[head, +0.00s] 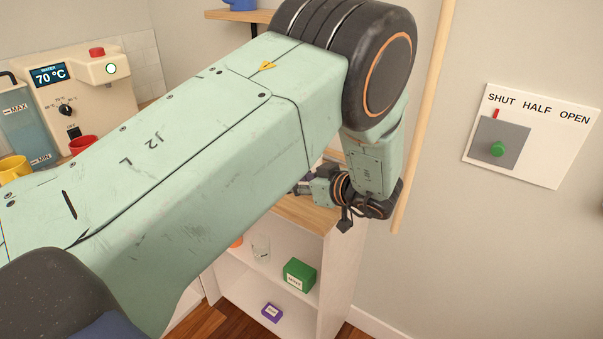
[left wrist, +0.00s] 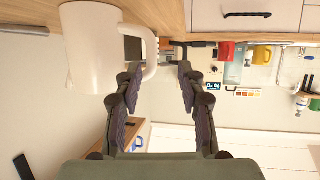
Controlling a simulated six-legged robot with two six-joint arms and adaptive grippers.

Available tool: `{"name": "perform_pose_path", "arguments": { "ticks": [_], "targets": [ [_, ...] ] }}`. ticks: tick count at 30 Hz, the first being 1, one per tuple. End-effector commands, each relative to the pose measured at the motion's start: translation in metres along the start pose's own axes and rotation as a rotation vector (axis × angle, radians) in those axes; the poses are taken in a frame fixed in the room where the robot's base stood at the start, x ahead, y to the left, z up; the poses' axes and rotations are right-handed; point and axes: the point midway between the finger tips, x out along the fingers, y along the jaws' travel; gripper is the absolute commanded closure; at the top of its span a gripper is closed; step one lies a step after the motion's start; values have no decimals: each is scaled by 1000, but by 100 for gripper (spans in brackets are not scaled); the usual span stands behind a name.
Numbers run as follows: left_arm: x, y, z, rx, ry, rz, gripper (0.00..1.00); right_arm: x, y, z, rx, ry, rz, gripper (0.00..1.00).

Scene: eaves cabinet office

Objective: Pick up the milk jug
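A white jug (left wrist: 90,45) with a loop handle (left wrist: 152,55) fills the upper left of the left wrist view, which looks upside down. It seems to be the milk jug; its contents cannot be seen. My left gripper (left wrist: 160,72) is open, with its two dark fingers apart. The handle shows between the fingertips, close to the left-hand one; I cannot tell whether they touch. In the head view my left gripper (head: 301,190) is mostly hidden behind my large green arm, and the jug is hidden there too. My right gripper is in neither view.
Below the wooden top, a white shelf unit (head: 337,292) holds a green box (head: 299,276), a purple box (head: 272,312) and a glass (head: 261,250). A vertical wooden pole (head: 424,110) stands close to my wrist. A water dispenser (head: 95,95) and yellow mug (head: 14,168) are at left.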

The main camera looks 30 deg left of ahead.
Motion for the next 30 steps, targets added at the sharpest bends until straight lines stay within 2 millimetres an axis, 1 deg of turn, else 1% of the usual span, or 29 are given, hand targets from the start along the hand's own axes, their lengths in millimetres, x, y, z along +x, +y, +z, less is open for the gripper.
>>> {"name": "perform_pose_path", "arguments": {
  "ticks": [3,6,9,17,20,30],
  "targets": [
    [20,1,1,-2,-3,-4,61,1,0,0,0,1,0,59],
    [34,2,1,-2,-2,-3,61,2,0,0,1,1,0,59],
    [42,1,0,-1,-1,-2,61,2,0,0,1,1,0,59],
    [46,2,-1,0,0,1,61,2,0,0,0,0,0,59],
    [47,2,-1,0,0,1,67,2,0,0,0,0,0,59],
    [47,2,-1,-1,0,0,96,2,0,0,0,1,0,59]
  ]
}}
